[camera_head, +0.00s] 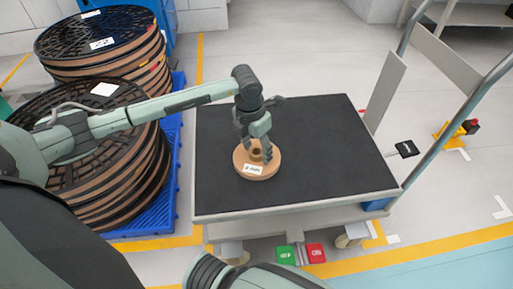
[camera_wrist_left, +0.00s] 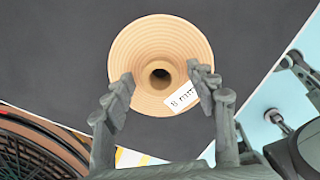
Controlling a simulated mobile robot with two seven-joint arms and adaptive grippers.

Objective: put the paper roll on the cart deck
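The paper roll (camera_head: 271,168) is a tan disc with a dark centre hole and a white label. It lies flat on the black cart deck (camera_head: 325,155), left of the deck's middle. My left gripper (camera_head: 254,150) is directly over it, fingers pointing down. In the left wrist view the roll (camera_wrist_left: 136,45) shows its ringed face and an "8 mm" label, with black deck around it. My right gripper is out of view.
Large dark reels with brown layers (camera_head: 105,60) are stacked on a blue pallet (camera_head: 150,215) left of the cart. The cart's grey handle (camera_head: 445,130) rises on the right. Green (camera_head: 285,255) and red (camera_head: 316,252) blocks are at its front. Most of the deck is clear.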

